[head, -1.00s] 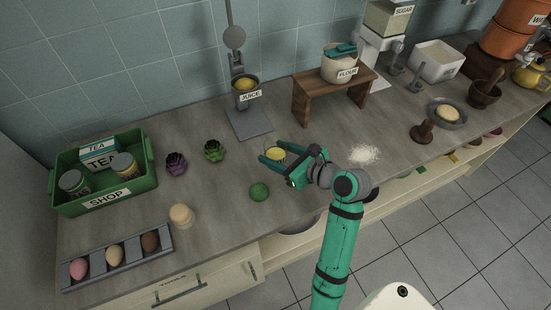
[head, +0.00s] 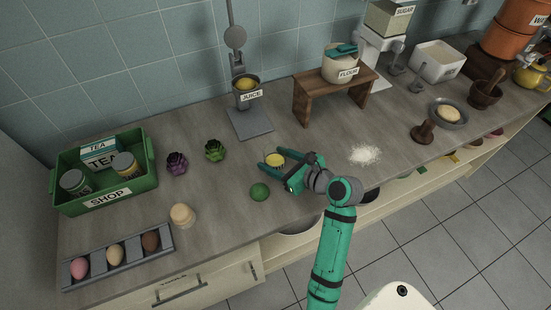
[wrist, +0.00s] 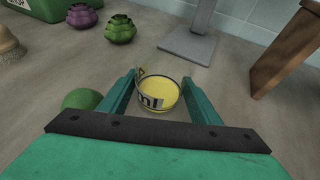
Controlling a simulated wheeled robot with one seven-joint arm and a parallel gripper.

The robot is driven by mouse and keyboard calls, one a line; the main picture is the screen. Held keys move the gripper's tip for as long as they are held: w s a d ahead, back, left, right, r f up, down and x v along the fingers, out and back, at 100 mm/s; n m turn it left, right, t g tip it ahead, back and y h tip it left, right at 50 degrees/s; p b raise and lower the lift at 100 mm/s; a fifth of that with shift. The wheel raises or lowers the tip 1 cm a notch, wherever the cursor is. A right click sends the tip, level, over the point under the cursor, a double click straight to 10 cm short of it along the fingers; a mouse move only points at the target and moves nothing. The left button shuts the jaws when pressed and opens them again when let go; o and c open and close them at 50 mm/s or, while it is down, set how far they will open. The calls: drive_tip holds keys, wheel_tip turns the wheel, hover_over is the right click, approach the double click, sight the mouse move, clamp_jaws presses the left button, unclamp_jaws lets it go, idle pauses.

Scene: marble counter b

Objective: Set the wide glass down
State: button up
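The wide glass (head: 275,160) is a low clear cup with yellow contents, upright at the middle of the counter. In the wrist view the wide glass (wrist: 158,95) has dark lettering on its side and stands between the two fingers. It appears to rest on the counter. My gripper (head: 287,157) reaches around it from the right, low over the counter. The fingers of my gripper (wrist: 160,78) look open, with narrow gaps beside the glass. Part of the glass's lower side is hard to make out.
A green ball-shaped fruit (head: 259,192) lies close to the near finger. The juicer stand (head: 250,122) is behind, and a wooden riser (head: 318,100) stands at the back right. Two succulent-like plants (head: 215,150) are to the left. Spilled white powder (head: 364,154) lies to the right.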

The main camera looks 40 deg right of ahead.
drive_tip(key=shift+o, duration=0.8)
drive_tip(key=shift+r, duration=0.15)
drive_tip(key=v, duration=1.2)
drive_tip(key=shift+r, duration=0.1)
